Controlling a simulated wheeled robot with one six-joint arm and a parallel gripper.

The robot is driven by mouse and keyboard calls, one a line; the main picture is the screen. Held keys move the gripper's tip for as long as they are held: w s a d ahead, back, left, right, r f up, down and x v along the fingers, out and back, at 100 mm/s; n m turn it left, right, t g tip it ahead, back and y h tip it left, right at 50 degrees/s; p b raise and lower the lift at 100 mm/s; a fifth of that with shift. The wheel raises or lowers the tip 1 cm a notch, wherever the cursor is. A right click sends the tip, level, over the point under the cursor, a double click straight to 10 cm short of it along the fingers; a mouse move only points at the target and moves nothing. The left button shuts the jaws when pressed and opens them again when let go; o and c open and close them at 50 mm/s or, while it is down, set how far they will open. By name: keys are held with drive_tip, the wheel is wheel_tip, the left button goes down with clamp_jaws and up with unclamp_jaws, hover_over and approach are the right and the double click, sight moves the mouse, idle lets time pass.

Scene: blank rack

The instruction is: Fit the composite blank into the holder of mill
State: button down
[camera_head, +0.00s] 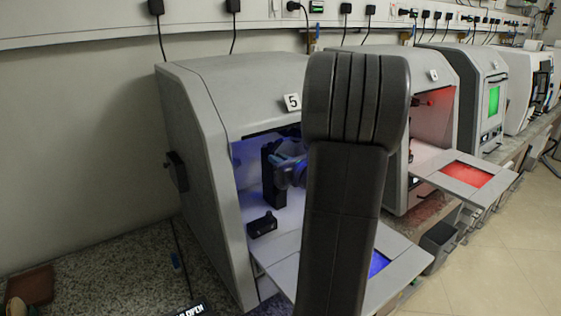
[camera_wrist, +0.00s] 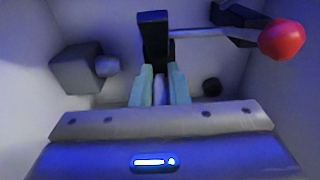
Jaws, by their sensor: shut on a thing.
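In the wrist view my gripper (camera_wrist: 160,80) has its two teal fingers shut on a small pale piece, the composite blank (camera_wrist: 159,90), mostly hidden between them. Just beyond the fingertips stands a dark upright block, apparently the holder (camera_wrist: 153,35); I cannot tell whether the blank touches it. In the head view the mill (camera_head: 225,95), marked 5, has its front open and a blue-lit chamber. A dark upright part, apparently the same holder (camera_head: 269,178), shows inside it. My arm crosses the mill's front, and the blank cannot be made out there.
In the wrist view a grey block with a round stub (camera_wrist: 78,70) is at the left, and a red knob (camera_wrist: 283,39) on a rod is at the right. Chamber walls are close on both sides. The lowered door (camera_head: 400,268) lies in front, and a red-lit mill (camera_head: 435,75) stands beside.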

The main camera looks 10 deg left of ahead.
drive_tip(key=shift+w+a, duration=0.1)
drive_tip(key=c, duration=1.4)
unclamp_jaws()
drive_tip(key=shift+d+f, duration=0.15)
drive_tip(key=shift+d, duration=0.05)
drive_tip(key=shift+o, duration=0.4)
drive_tip(key=b+v, duration=0.2)
drive_tip(key=v, duration=1.1)
drive_tip(key=shift+s, duration=0.3)
drive_tip(key=p+x, duration=0.2)
drive_tip(key=x, duration=1.1)
drive_tip(key=shift+w+a, duration=0.25)
drive_tip(key=shift+w, duration=0.05)
drive_tip(key=shift+s+d+r, duration=0.2)
drive_tip(key=shift+d, duration=0.05)
drive_tip(key=shift+f, duration=0.1)
